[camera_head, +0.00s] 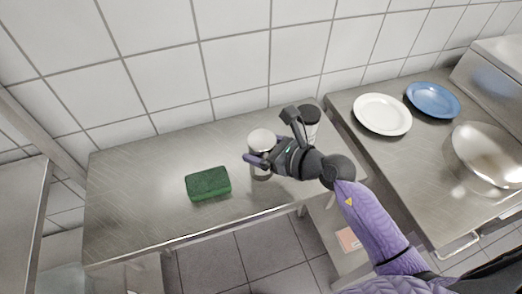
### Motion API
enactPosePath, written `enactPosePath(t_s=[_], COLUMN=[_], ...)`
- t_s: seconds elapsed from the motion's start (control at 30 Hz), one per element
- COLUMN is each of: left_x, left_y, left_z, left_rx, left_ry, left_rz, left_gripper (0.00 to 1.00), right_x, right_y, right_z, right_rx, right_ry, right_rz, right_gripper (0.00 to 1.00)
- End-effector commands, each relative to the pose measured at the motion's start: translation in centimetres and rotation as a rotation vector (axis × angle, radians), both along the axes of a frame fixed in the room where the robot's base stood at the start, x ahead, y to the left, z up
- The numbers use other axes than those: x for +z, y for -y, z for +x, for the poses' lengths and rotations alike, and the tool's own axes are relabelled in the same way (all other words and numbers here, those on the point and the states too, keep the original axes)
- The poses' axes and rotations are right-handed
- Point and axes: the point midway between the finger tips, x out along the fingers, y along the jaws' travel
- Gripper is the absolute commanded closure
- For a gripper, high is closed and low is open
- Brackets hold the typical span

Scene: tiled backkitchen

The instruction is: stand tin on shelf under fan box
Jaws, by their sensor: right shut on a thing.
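A tin (262,137) with a pale round lid stands out near the back of the steel table (130,190), right of its middle. My right gripper (272,146) reaches in from the right and is shut on this tin. The gripper hides part of the tin's side, and I cannot tell whether its base touches the table. My left gripper is not in view. No fan box can be made out, nor a shelf under one.
A dark-topped container (311,116) stands just behind my right gripper. A green sponge (208,184) lies left of the tin. A white plate (382,114), a blue plate (433,99) and a metal bowl (490,152) are on the right counter. The table's left part is clear.

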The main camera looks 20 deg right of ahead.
Motion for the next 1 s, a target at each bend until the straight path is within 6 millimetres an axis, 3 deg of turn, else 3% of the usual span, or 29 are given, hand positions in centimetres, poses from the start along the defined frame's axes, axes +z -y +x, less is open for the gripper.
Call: enactPosePath(t_s=[0.27, 0.3, 0.33, 0.67, 1.0], left_x=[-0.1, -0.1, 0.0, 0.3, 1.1], left_y=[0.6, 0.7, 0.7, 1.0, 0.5], left_z=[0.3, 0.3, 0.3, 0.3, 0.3], left_rx=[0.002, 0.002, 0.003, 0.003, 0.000], left_ry=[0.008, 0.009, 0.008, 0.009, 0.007], left_rz=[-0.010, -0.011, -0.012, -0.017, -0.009], left_gripper=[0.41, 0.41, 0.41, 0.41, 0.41], right_x=[-0.1, -0.1, -0.1, 0.4, 2.7], right_y=[0.0, 0.0, 0.0, 0.2, 4.4], right_z=[0.0, 0.0, 0.0, -0.3, -6.0], right_rx=[-0.001, 0.000, 0.000, -0.001, 0.000], right_ry=[0.002, 0.001, 0.001, 0.000, -0.004], right_rz=[0.000, 0.000, 0.000, 0.000, -0.004], right_gripper=[1.00, 0.09, 0.03, 0.00, 0.00])
